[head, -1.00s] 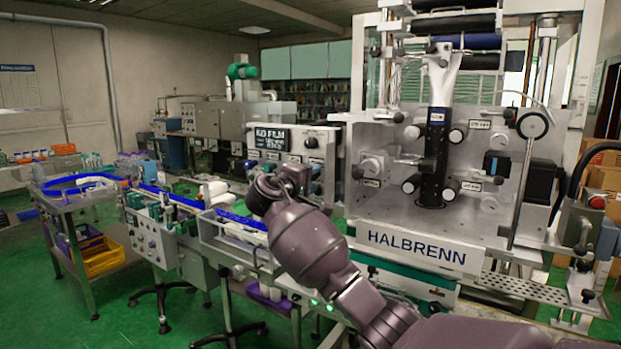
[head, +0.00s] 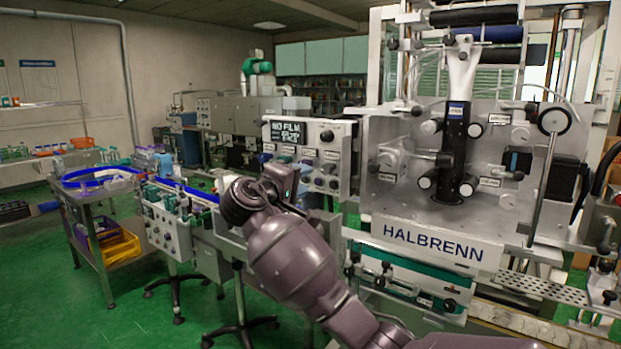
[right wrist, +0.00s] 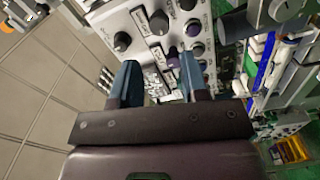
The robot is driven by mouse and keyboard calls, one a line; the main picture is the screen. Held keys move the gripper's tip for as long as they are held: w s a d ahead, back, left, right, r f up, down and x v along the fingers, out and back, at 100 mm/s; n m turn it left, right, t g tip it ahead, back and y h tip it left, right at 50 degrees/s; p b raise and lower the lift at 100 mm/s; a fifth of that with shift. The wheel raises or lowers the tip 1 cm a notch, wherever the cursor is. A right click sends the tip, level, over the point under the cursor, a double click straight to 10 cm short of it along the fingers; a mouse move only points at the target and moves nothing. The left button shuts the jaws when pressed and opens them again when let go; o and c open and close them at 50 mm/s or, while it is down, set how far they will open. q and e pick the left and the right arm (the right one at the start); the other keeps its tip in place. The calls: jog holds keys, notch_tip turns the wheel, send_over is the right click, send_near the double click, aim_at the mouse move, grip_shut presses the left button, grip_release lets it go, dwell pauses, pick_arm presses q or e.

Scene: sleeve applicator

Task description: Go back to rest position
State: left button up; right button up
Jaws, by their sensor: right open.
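My right arm reaches up from the bottom of the head view, its gripper (head: 284,182) in front of the lower left part of the control panel (head: 343,150). In the right wrist view the two bluish fingers (right wrist: 159,75) stand apart with nothing between them. Beyond them the panel's knobs and labels (right wrist: 158,35) show, and I cannot judge the exact gap to it. My left gripper does not show in either view.
The HALBRENN machine (head: 432,242) fills the right side, with a perforated tray (head: 540,288) low in front. A conveyor (head: 183,187) with blue rails runs left of my arm. A steel cart (head: 98,222) holds a yellow crate (head: 120,250). Green floor (head: 45,290) is clear at lower left.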

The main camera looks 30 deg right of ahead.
jog(key=shift+s+a, duration=0.2)
jog(key=shift+a, duration=0.2)
jog(key=w+a+n+t+y, duration=0.4)
jog(key=w+a+t+y, duration=0.3)
jog(key=t, duration=0.4)
jog(key=s+a+f+n+y, duration=0.1)
jog(key=s+a+f+y, duration=0.2)
jog(key=f+y, duration=0.35)
jog(key=s+a+f+y, duration=0.2)
jog(key=s+f+y, duration=0.15)
jog(key=f, duration=0.65)
jog(key=s+d+f+m+g, duration=0.2)
jog(key=s+f+m+g, duration=0.1)
jog(key=s+f, duration=1.3)
jog(key=s+d+f+m+g, duration=0.3)
jog(key=s+f, duration=1.3)
jog(key=s, duration=0.3)
jog(key=shift+s+d+f+h, duration=0.25)
jog(key=shift+s+f+h, duration=0.05)
jog(key=shift+f, duration=0.05)
